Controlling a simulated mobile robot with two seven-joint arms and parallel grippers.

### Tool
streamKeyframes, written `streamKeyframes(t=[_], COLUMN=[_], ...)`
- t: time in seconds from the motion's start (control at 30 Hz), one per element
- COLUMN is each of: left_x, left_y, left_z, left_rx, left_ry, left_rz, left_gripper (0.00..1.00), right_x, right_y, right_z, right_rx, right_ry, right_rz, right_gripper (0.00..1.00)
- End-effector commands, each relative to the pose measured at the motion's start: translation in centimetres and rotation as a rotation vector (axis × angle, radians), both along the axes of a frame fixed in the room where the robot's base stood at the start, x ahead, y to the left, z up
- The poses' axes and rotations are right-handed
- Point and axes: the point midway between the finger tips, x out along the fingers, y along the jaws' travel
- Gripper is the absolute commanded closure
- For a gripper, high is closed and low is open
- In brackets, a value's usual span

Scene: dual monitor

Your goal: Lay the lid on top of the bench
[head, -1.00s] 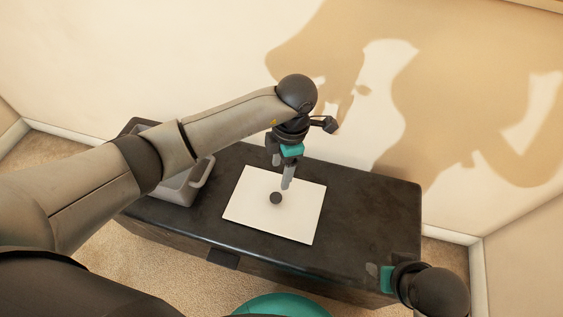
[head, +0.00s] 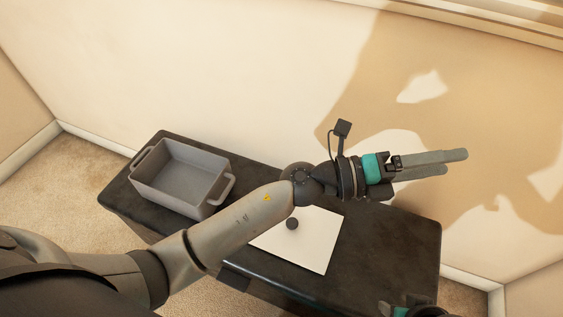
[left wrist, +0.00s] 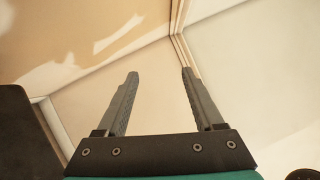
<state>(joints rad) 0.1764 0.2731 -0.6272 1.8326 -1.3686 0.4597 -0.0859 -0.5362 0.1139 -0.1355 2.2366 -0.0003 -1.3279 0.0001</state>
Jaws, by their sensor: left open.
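The lid (head: 312,246) is a flat white square with a dark round knob. It lies flat on the dark top of the bench (head: 395,248), near its middle, with its upper left part hidden by my left arm. My left gripper (head: 456,163) is open and empty, raised above the bench's right part and pointing right, apart from the lid. In the left wrist view its two fingers (left wrist: 160,73) stand apart with only wall and corner behind them. My right gripper (head: 405,308) shows only in part at the bottom right, by the bench's front right corner; its fingers cannot be made out.
A grey open box with two handles (head: 168,198) stands on the bench's left end and looks empty. A wall (head: 220,90) rises behind the bench. The bench top right of the lid is clear. Carpet (head: 75,180) shows to the left.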

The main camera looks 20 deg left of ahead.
Motion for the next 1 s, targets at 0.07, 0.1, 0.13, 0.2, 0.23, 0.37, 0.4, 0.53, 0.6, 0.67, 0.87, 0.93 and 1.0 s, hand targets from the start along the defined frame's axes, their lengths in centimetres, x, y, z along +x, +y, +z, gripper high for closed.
streamKeyframes(t=[0.07, 0.1, 0.13, 0.2, 0.23, 0.37, 0.4, 0.53, 0.6, 0.67, 0.87, 0.93, 1.0], left_x=[2.0, 3.0, 3.7, 5.1, 5.5, 6.0, 5.6, 2.4, -0.4, -3.2, -11.9, -13.8, -14.9], left_y=[2.8, 4.5, 5.9, 9.3, 10.8, 17.2, 19.0, 23.6, 25.3, 26.2, 26.7, 26.6, 26.4], left_z=[1.4, 1.6, 1.6, 0.9, 0.3, -4.1, -5.9, -12.3, -15.8, -18.4, -23.6, -24.2, -24.5], left_rx=[-0.176, -0.257, -0.314, -0.441, -0.492, -0.682, -0.731, -0.855, -0.898, -0.920, -0.915, -0.904, -0.894], left_ry=[0.128, 0.194, 0.247, 0.378, 0.436, 0.708, 0.798, 1.105, 1.278, 1.425, 1.815, 1.895, 1.944], left_rz=[0.158, 0.238, 0.298, 0.440, 0.501, 0.762, 0.843, 1.091, 1.219, 1.317, 1.538, 1.576, 1.597], left_gripper=[0.31, 0.31, 0.31, 0.31, 0.31, 0.31, 0.31, 0.31, 0.31, 0.31, 0.31, 0.31, 0.31], right_x=[0.0, 0.0, 0.0, 0.0, 0.0, 0.0, 0.0, 0.0, 0.0, 0.0, 0.0, 0.0, 0.0], right_y=[0.0, 0.0, 0.0, 0.0, 0.0, 0.0, 0.0, 0.0, 0.0, 0.0, 0.0, 0.0, 0.0], right_z=[0.0, 0.0, 0.0, 0.0, 0.0, 0.0, 0.0, 0.0, 0.0, 0.1, 0.1, 0.1, 0.1], right_rx=[0.000, 0.000, 0.000, 0.000, 0.000, 0.000, 0.000, 0.000, 0.000, 0.000, 0.001, 0.001, 0.001], right_ry=[0.000, 0.000, 0.000, -0.001, -0.001, -0.001, -0.001, -0.001, -0.002, -0.002, -0.002, -0.002, -0.002], right_rz=[0.000, 0.000, 0.000, 0.000, 0.000, 0.000, 0.000, 0.000, 0.000, 0.000, 0.000, 0.000, 0.000], right_gripper=[0.50, 0.50, 0.50, 0.50, 0.50, 0.50, 0.50, 0.50, 0.50, 0.50, 0.50, 0.50, 0.50])
